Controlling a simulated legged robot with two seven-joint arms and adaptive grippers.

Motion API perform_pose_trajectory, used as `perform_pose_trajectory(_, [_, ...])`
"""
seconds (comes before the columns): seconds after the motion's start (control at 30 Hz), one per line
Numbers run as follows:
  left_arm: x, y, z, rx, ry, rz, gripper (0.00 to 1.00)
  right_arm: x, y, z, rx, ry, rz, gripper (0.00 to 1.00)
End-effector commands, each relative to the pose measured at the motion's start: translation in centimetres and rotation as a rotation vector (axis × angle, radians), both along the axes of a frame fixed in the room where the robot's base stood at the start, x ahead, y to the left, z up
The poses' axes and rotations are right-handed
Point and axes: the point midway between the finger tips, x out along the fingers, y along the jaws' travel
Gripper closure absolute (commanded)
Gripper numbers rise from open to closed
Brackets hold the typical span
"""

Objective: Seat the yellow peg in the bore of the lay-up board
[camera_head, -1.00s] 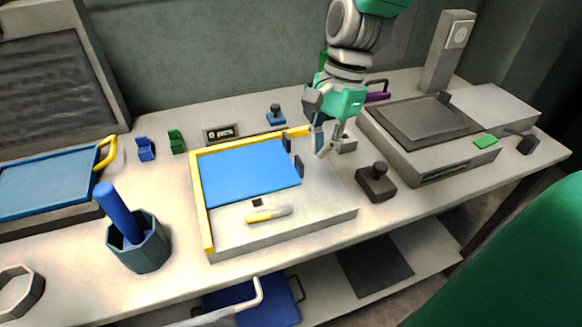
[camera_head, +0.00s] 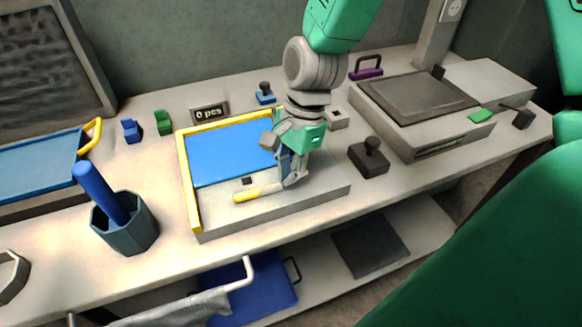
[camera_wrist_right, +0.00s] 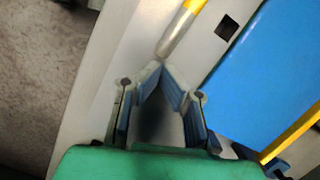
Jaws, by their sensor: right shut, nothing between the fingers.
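The yellow peg (camera_head: 254,193) lies on its side on the front part of the lay-up board (camera_head: 225,223). Its pale end points at my right gripper; in the wrist view the peg (camera_wrist_right: 183,30) shows a silvery shaft and a yellow part. A small dark square opening (camera_head: 247,181), which looks like the bore, is just behind the peg; the wrist view shows it too (camera_wrist_right: 227,28). My right gripper (camera_head: 290,183) is low over the board by the peg's right end. Its fingertips (camera_wrist_right: 158,68) meet with nothing between them. My left gripper is out of view.
A blue sheet (camera_head: 232,155) covers the board's back part inside a yellow edge (camera_head: 189,185). A dark knobbed block (camera_head: 369,158) and a grey machine (camera_head: 425,115) stand to the right. A cup (camera_head: 128,232) with a blue rod is at the left.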

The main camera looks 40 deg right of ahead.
Motion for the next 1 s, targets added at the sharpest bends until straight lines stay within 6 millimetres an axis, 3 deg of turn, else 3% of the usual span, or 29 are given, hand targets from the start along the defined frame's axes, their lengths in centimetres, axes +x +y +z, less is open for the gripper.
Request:
perform_pose_trajectory(0.27, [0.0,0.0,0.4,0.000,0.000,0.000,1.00,-0.1,0.5,0.2,-0.003,0.000,0.001,1.00])
perform_pose_trajectory(0.6, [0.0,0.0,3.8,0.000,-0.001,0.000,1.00,-0.5,5.5,0.3,-0.005,0.001,0.002,1.00])
perform_pose_trajectory(1.0, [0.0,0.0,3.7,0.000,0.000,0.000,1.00,-0.5,5.7,0.0,-0.001,-0.001,0.000,1.00])
